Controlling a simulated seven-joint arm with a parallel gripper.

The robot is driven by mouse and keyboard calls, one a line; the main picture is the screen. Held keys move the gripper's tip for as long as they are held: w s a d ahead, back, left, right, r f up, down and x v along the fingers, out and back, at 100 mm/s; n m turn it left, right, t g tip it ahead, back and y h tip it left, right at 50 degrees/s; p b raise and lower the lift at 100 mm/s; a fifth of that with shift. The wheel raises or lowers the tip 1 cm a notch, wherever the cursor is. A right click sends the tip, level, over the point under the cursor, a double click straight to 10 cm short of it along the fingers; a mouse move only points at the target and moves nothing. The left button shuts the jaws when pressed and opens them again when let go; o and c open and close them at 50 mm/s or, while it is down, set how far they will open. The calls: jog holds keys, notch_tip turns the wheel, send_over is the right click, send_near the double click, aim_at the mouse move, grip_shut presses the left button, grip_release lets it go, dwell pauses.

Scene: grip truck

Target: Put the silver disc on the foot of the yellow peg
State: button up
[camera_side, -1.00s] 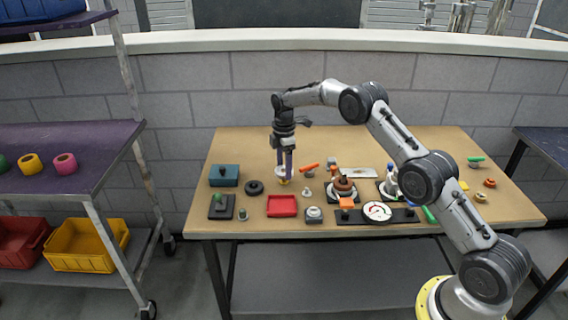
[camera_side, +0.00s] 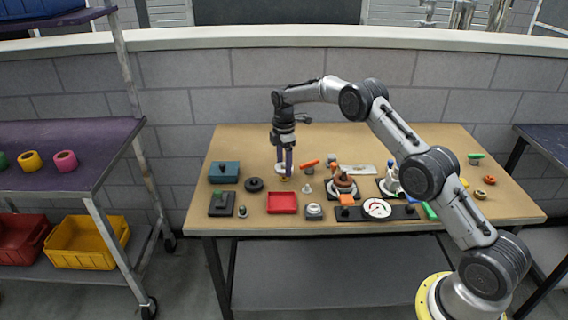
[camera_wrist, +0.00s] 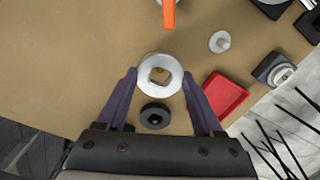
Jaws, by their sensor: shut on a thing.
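The silver disc (camera_wrist: 146,78) is a pale ring with a central hole, held between the two purple fingers of my gripper (camera_wrist: 159,76) in the wrist view. In the side view my gripper (camera_side: 285,171) points straight down, with the silver disc (camera_side: 279,168) at its fingertips. A small yellow piece (camera_side: 284,179), which looks like part of the yellow peg, shows just under the disc. The rest of the peg is hidden by the disc and fingers. Through the disc's hole I see a tan-yellow patch. I cannot tell whether the disc touches the foot.
A black ring (camera_side: 254,185) lies to the left, near a teal box (camera_side: 223,172). A red tray (camera_side: 282,203) lies in front. An orange bar (camera_side: 309,164) and a small pale knobbed piece (camera_side: 307,188) are close on the right. Farther right is crowded.

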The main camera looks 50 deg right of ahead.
jog(key=shift+f, duration=1.45)
dwell(1.7)
jog(key=o, duration=1.5)
jog(key=shift+c, duration=0.2)
jog(key=shift+r, duration=3.75)
jog(key=shift+a, duration=0.1)
